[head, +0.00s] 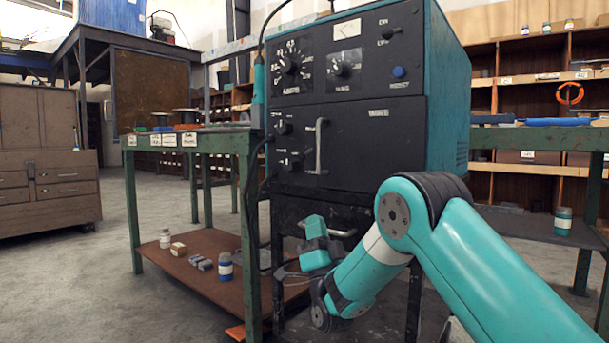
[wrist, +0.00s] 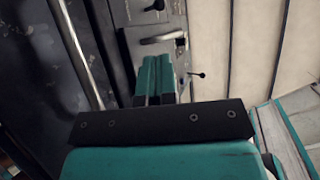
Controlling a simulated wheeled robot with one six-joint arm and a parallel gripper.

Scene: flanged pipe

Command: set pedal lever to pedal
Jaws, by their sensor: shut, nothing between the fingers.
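My gripper (wrist: 156,62) shows in the wrist view with its two teal fingers together and nothing between them. In the head view my gripper (head: 314,226) is low in front of the dark lower part of the machine. In the wrist view a small lever with a black knob (wrist: 201,75) sticks out just right of the fingers, apart from them. Another dark-knobbed lever (wrist: 157,6) is at the top edge. No readable label shows which is the pedal lever, and its setting cannot be told.
The teal-and-black machine (head: 365,140) has dials and a silver vertical handle (head: 319,146). A metal handle (wrist: 163,39) lies just beyond my fingertips. A green-framed bench (head: 246,140) stands left, with bottles and small blocks on its lower shelf.

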